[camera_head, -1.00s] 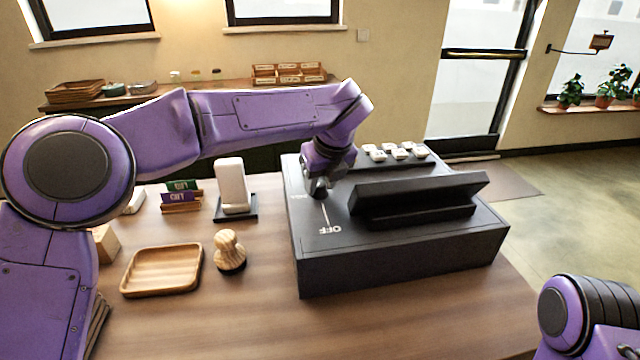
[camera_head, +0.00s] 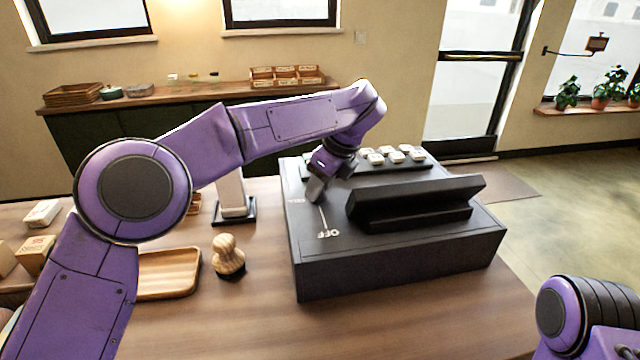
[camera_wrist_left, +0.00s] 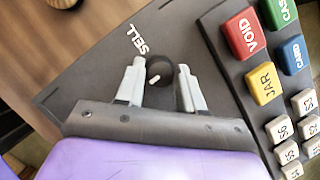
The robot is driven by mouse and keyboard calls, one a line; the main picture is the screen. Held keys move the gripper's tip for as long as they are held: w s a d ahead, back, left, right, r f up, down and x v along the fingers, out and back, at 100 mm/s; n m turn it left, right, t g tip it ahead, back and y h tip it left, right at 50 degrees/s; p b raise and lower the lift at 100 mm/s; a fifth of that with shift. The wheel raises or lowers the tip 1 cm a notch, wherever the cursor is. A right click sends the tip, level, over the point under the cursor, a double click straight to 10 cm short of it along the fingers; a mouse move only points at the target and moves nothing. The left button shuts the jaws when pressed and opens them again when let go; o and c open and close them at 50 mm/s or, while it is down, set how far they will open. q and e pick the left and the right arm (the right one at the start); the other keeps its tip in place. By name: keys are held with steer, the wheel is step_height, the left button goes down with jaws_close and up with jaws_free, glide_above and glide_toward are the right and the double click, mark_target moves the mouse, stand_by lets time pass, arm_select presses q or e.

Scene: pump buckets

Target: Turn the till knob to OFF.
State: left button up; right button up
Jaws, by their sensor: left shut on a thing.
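The till (camera_head: 400,260) is a dark box on the wooden counter, with white OFF lettering and a white line on its top left. My left gripper (camera_head: 316,190) is on the till's top near the far end of that line and hides the knob in the head view. In the left wrist view the knob (camera_wrist_left: 160,68) is small, round and black with a short white mark. It sits between the two grey fingers of my left gripper (camera_wrist_left: 158,80), which are shut on it. SELL lettering (camera_wrist_left: 140,38) is beside it. My right gripper is not seen.
A dark tilted screen (camera_head: 415,200) stands on the till, right of my left gripper. Till keys (camera_head: 390,155) lie behind it; the wrist view shows coloured ones. A wooden stamp (camera_head: 228,252), a wooden tray (camera_head: 168,272) and a white upright device (camera_head: 231,193) stand left of the till.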

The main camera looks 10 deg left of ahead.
arm_select(q)
steer(key=shift+f, duration=0.1)
steer(key=o, duration=1)
steer(key=p+v, duration=0.1)
steer(key=v, duration=0.9)
steer(key=shift+p, duration=0.3)
steer(key=shift+d, duration=0.15)
